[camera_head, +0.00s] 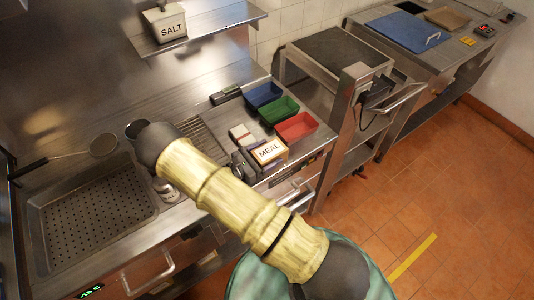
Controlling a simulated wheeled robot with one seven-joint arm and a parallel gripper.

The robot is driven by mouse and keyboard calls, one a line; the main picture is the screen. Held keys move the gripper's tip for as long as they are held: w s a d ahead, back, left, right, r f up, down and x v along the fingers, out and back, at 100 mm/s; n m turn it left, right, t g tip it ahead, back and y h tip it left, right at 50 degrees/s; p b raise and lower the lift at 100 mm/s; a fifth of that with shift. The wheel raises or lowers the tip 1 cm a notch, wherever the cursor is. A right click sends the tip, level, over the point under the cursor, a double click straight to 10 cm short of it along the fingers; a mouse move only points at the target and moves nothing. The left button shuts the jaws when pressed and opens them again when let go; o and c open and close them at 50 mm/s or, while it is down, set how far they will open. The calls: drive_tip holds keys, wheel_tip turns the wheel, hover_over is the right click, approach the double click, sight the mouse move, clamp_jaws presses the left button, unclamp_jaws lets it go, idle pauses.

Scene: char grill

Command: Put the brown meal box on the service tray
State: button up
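The meal box (268,152), with a pale face lettered MEAL and brown edges, sits on the steel counter just below the red bin. A dark grey part, likely my gripper (241,164), shows close to its left side. My pale yellow arm covers most of that part, so its fingers and any contact with the box cannot be made out. No tray is labelled as the service tray. A flat brown tray (447,17) lies on the far right counter, beside a blue board or tray (405,31) with a light handle.
Blue (263,94), green (279,110) and red (296,127) bins stand behind the box. A perforated steel basin (95,208) is at left. A SALT container (166,22) stands on a shelf. A dark-topped cart (340,53) stands between the counters. Orange floor is open at right.

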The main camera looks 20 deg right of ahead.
sight(255, 160)
drive_tip(key=shift+o, duration=0.6)
drive_tip(key=shift+r, duration=0.25)
drive_tip(key=b+v, duration=0.2)
drive_tip(key=v, duration=0.5)
drive_tip(key=shift+s+a+b, duration=0.1)
drive_tip(key=shift+a+b, duration=0.15)
drive_tip(key=shift+b, duration=0.05)
